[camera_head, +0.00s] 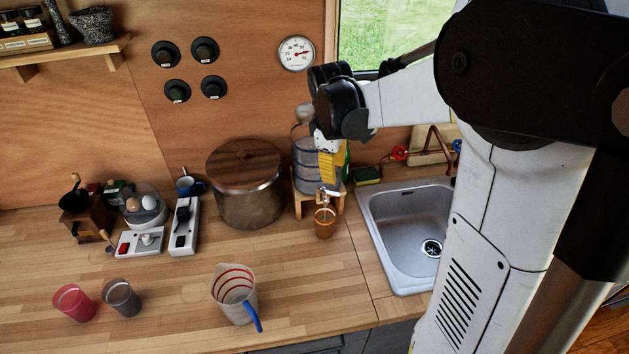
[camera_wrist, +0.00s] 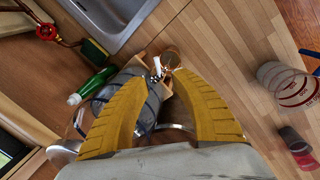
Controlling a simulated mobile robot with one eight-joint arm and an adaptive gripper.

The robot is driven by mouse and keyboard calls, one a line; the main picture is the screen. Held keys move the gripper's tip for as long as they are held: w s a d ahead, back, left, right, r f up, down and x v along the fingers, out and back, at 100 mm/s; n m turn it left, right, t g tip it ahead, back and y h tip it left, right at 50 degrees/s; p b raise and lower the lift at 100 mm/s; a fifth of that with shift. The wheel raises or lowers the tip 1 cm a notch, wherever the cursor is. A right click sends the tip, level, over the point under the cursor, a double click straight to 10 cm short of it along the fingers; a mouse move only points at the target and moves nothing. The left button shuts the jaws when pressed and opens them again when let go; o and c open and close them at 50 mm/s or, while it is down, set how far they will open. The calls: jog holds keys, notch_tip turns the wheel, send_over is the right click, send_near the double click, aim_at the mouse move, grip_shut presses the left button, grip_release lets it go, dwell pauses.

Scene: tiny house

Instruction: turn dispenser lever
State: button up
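The dispenser (camera_head: 305,172) is a blue-grey, ribbed clear jar on a small wooden stand at the back of the counter, left of the sink. Its metal tap and lever (camera_head: 328,194) stick out at the front. An orange-brown cup (camera_head: 324,222) stands below the tap. My gripper (camera_head: 330,182) points down at the dispenser's front, its yellow fingers hiding part of the jar. In the wrist view my gripper (camera_wrist: 162,80) is open, and the lever (camera_wrist: 157,66) shows beyond and between its fingertips. I cannot tell whether a finger touches it.
A large lidded pot (camera_head: 247,195) stands left of the dispenser, and the sink (camera_head: 405,225) lies right. A green bottle (camera_wrist: 92,86) is close beside the jar. A measuring jug (camera_head: 236,295) and two cups stand in front, with free counter between.

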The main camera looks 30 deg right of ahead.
aim_at(335, 193)
jog(key=f, duration=0.3)
jog(key=w+d+f+b, duration=0.1)
jog(key=f, duration=0.2)
jog(key=w+d+f+b, duration=0.1)
jog(key=f, duration=0.3)
jog(key=shift+s, duration=0.1)
grip_shut()
